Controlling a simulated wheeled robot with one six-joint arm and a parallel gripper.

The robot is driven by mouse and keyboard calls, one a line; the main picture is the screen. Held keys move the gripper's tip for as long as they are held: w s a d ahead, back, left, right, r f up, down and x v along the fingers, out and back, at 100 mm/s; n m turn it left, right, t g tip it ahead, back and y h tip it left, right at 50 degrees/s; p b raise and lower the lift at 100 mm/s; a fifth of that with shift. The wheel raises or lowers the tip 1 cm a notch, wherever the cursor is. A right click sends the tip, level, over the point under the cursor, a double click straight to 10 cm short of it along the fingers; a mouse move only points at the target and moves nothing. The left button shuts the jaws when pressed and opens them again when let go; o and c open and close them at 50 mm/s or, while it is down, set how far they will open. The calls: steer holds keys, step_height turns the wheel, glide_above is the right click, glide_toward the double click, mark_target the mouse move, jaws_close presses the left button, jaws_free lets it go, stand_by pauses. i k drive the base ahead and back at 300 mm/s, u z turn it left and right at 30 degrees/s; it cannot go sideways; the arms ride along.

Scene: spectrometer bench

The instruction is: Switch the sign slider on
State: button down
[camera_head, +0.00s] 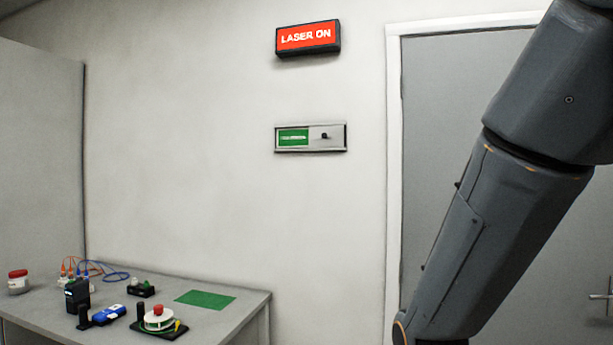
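The sign slider (330,137) is a silver-framed plate on the wall, right of centre in the upper half. Its left part shows a green panel (293,137) with small pale text too small to read. A small dark knob (324,136) stands out on the grey part to the right of the green panel. Above it hangs a red lit sign (308,37) reading "LASER ON". My arm crosses the right side of the view, apart from the slider in the picture. My gripper is outside the frame.
A grey bench (255,300) at lower left holds a green mat (205,299), a red-lidded jar (18,281), a black box (77,295), a blue device (109,314) and a red-topped piece (158,318). A grey door (450,120) with white frame is behind my arm. The wall around the slider is clear.

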mark_target(332, 136)
steer(key=u, duration=0.2)
steer(key=i, duration=1.3)
steer(key=u, duration=0.2)
